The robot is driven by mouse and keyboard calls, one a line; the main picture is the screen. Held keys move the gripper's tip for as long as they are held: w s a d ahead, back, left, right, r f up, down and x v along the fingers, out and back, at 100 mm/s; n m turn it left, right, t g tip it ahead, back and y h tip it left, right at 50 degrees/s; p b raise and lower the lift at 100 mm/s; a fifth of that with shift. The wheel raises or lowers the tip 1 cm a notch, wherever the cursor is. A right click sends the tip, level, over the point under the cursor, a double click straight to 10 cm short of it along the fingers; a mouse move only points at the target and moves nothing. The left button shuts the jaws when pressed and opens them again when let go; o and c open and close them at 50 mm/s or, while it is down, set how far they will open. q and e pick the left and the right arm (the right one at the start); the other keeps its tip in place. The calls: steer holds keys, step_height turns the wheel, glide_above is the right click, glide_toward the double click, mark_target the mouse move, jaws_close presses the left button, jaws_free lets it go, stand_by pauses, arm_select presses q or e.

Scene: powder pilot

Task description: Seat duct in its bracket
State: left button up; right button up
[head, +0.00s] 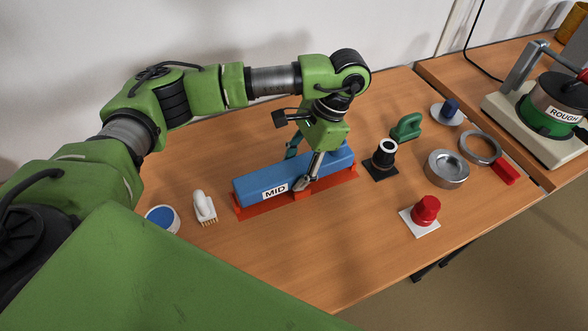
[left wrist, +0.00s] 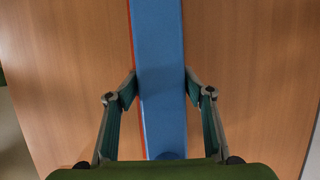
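The blue duct (head: 258,186), a long bar labelled MID, lies lengthwise along the red bracket (head: 240,212) on the wooden table. Red shows below its front side and at its right end. My left gripper (head: 302,170) reaches down over the duct right of its middle, one finger on each side. In the left wrist view the fingertips (left wrist: 160,84) meet both sides of the duct (left wrist: 160,40), and a thin red strip shows along its left edge. I cannot tell whether the duct is fully down in the bracket. My right gripper is not in view.
A black cylinder on a square base (head: 384,160) and a green handle (head: 407,127) stand right of the duct. A red knob (head: 426,210) and metal ring parts (head: 446,168) are farther right. A white brush (head: 204,207) and a blue-topped dish (head: 162,219) are left. The table's front is clear.

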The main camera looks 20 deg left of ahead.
arm_select(q)
steer(key=shift+o, duration=0.6)
steer(key=f, duration=0.1)
steer(key=s+f, duration=0.1)
steer(key=shift+d+f, duration=0.25)
steer(key=shift+f, duration=0.05)
steer(key=shift+w+a+f, duration=0.1)
steer(key=shift+w+a, duration=0.1)
steer(key=shift+w, duration=0.1)
steer(key=shift+d+r, duration=0.15)
steer(key=shift+r, duration=0.05)
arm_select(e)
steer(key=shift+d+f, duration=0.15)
arm_select(q)
steer(key=shift+w+r, duration=0.1)
steer(key=shift+r, duration=0.2)
steer(key=v, duration=0.7)
steer(key=shift+w+r, duration=0.15)
steer(key=shift+r, duration=0.15)
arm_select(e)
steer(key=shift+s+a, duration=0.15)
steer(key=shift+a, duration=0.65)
arm_select(q)
steer(key=shift+p, duration=0.3)
